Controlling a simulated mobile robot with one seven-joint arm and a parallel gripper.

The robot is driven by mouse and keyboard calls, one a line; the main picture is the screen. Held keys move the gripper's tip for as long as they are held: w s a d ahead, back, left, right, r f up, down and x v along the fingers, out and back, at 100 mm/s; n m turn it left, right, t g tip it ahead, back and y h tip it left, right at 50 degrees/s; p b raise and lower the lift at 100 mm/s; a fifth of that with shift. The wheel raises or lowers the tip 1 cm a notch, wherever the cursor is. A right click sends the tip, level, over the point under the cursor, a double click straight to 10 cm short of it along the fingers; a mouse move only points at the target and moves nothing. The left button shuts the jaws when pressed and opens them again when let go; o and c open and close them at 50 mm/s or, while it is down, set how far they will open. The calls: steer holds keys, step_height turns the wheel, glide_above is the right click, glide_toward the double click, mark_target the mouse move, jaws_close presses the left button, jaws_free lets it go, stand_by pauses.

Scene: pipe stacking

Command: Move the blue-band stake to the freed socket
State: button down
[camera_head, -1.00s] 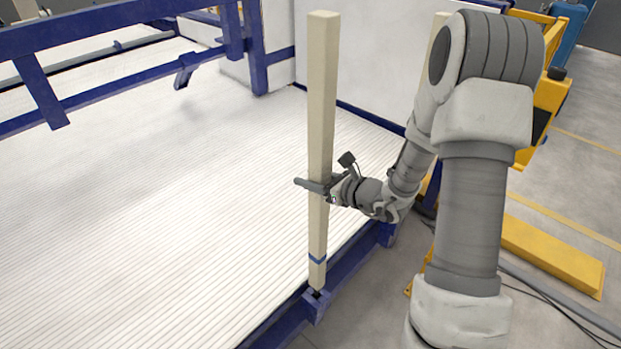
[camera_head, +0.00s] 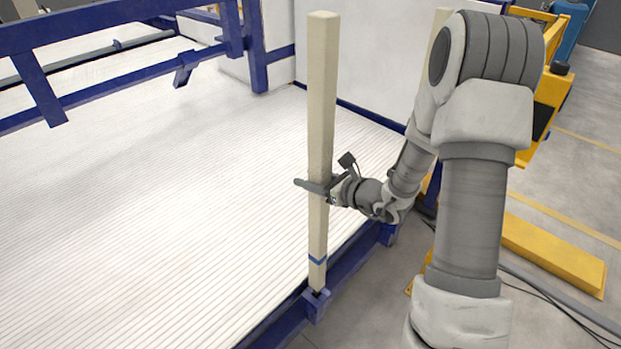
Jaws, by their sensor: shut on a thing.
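The blue-band stake (camera_head: 319,110) is a long cream post with a blue band (camera_head: 317,260) near its lower end. It stands upright. My gripper (camera_head: 316,188) is shut on it a little below its middle. The stake's lower end is at a blue socket (camera_head: 317,305) on the near frame rail. A dark gap shows at the socket's mouth, and I cannot tell whether the tip is inside it or just above.
A second cream stake (camera_head: 438,28) stands behind my arm, mostly hidden. White pipes (camera_head: 150,230) fill the bed on the left. Blue rails (camera_head: 110,90) run along the back left. A yellow block (camera_head: 552,255) lies on the floor at right.

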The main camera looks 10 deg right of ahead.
mark_target(311, 196)
steer(key=shift+f, duration=0.2)
stand_by(0.5)
steer(key=shift+f+b, duration=1.2)
steer(key=shift+b, duration=0.15)
steer(key=shift+f+b, duration=1.2)
steer(key=shift+c, duration=2.2)
jaws_free()
steer(key=shift+o, duration=0.8)
steer(key=shift+s+f, duration=0.1)
steer(key=shift+f, duration=0.05)
